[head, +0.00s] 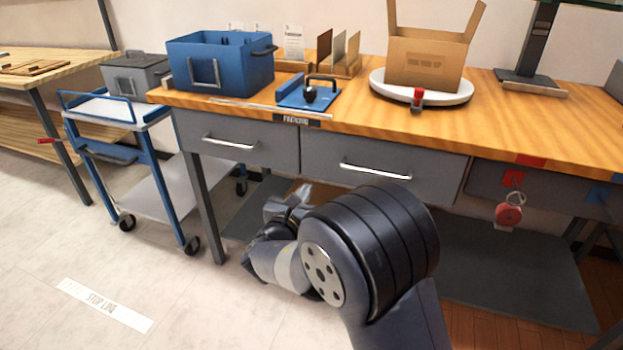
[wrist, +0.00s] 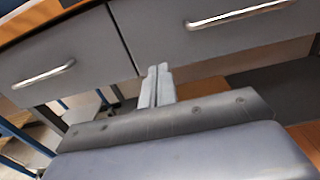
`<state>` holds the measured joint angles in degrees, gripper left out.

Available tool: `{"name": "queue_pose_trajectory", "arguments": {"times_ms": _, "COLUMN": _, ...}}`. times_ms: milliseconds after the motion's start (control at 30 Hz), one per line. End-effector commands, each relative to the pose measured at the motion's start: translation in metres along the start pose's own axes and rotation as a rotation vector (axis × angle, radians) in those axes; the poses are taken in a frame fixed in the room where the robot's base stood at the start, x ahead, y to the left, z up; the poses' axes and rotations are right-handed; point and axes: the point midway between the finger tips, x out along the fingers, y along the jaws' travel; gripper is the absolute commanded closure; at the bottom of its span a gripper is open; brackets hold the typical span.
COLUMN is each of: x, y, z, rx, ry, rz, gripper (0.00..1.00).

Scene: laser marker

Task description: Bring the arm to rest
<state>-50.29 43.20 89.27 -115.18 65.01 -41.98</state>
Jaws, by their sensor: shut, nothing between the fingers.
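My gripper (head: 300,195) is low in front of the workbench, below the drawer fronts in the head view. In the wrist view my gripper (wrist: 157,72) points at the bench front, near the gap between the two drawers. Its two fingers are together with nothing between them. My arm is folded at the bottom middle of the head view and hides part of the lower shelf. Whether the fingertips touch the bench cannot be told.
The workbench (head: 510,119) carries a blue box (head: 220,64), a blue fixture (head: 308,95) and an open carton (head: 425,65) on a white turntable (head: 455,92). A blue cart (head: 98,106) stands at the left. The floor by the stop line strip (head: 104,304) is clear.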

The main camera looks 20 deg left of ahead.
Motion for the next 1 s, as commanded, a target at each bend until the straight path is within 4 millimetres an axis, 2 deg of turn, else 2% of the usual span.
{"name": "queue_pose_trajectory", "arguments": {"times_ms": 100, "x": -0.012, "y": 0.000, "z": 0.001, "rx": 0.001, "ry": 0.001, "rz": 0.001, "gripper": 1.00}}
{"name": "queue_pose_trajectory", "arguments": {"times_ms": 200, "x": -0.016, "y": 0.000, "z": 0.000, "rx": 0.001, "ry": 0.001, "rz": -0.001, "gripper": 1.00}}
{"name": "queue_pose_trajectory", "arguments": {"times_ms": 567, "x": -0.015, "y": 0.000, "z": -0.001, "rx": 0.001, "ry": 0.000, "rz": -0.001, "gripper": 1.00}}
{"name": "queue_pose_trajectory", "arguments": {"times_ms": 767, "x": 0.004, "y": -0.001, "z": -0.002, "rx": 0.001, "ry": -0.001, "rz": -0.004, "gripper": 1.00}}
{"name": "queue_pose_trajectory", "arguments": {"times_ms": 1000, "x": 0.051, "y": -0.001, "z": -0.003, "rx": 0.003, "ry": -0.001, "rz": -0.004, "gripper": 1.00}}
